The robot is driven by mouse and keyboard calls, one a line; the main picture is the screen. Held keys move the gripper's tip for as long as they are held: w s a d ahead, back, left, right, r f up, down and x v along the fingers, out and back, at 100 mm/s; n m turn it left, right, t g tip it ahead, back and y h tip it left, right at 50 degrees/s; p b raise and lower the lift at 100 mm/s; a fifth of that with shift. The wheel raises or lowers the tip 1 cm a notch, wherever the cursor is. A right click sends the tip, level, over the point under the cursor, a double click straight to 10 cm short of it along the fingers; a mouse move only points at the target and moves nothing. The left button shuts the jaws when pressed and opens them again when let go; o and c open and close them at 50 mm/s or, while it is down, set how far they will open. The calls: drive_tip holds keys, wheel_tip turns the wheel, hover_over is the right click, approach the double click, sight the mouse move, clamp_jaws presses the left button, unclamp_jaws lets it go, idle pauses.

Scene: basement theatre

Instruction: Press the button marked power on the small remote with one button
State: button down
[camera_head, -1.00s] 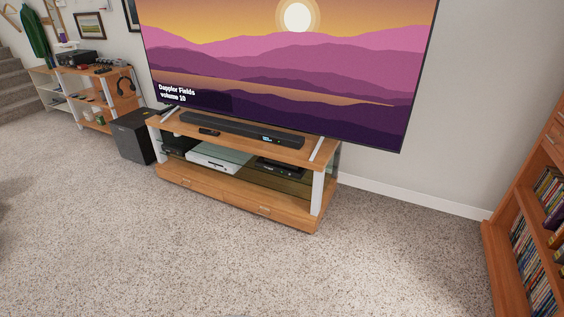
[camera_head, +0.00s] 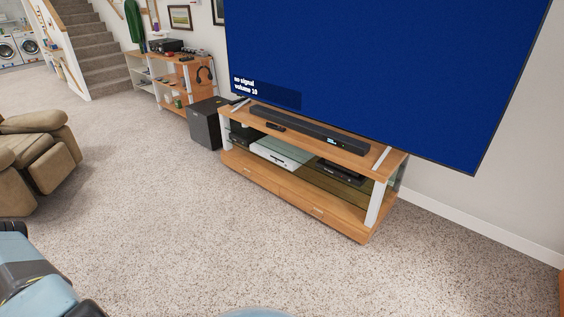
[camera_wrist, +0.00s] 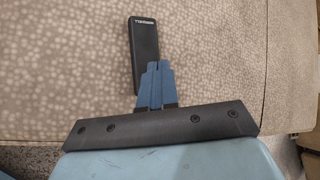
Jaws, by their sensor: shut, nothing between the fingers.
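In the wrist view a slim black remote (camera_wrist: 144,38) lies on a beige patterned surface (camera_wrist: 220,60). It has small white lettering near its far end, too small to read. My gripper (camera_wrist: 158,66) is shut and empty, its blue fingertips over the near part of the remote. They hide that part, so I see no button, and I cannot tell whether they touch it. My gripper is not in the head view. There a small dark remote-like object (camera_head: 275,127) lies on the TV stand (camera_head: 345,158). The TV (camera_head: 380,70) is plain blue and reads "no signal", "volume 10".
A black soundbar (camera_head: 305,131) is on the stand and a dark speaker box (camera_head: 208,122) stands left of it. A brown recliner (camera_head: 40,150) is at the left. Carpet (camera_head: 180,220) in front of the stand is clear. Stairs (camera_head: 85,45) rise behind.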

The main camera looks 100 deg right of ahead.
drive_tip(key=shift+r, duration=0.15)
drive_tip(key=shift+r, duration=2.85)
drive_tip(key=shift+r, duration=0.1)
drive_tip(key=shift+r, duration=1)
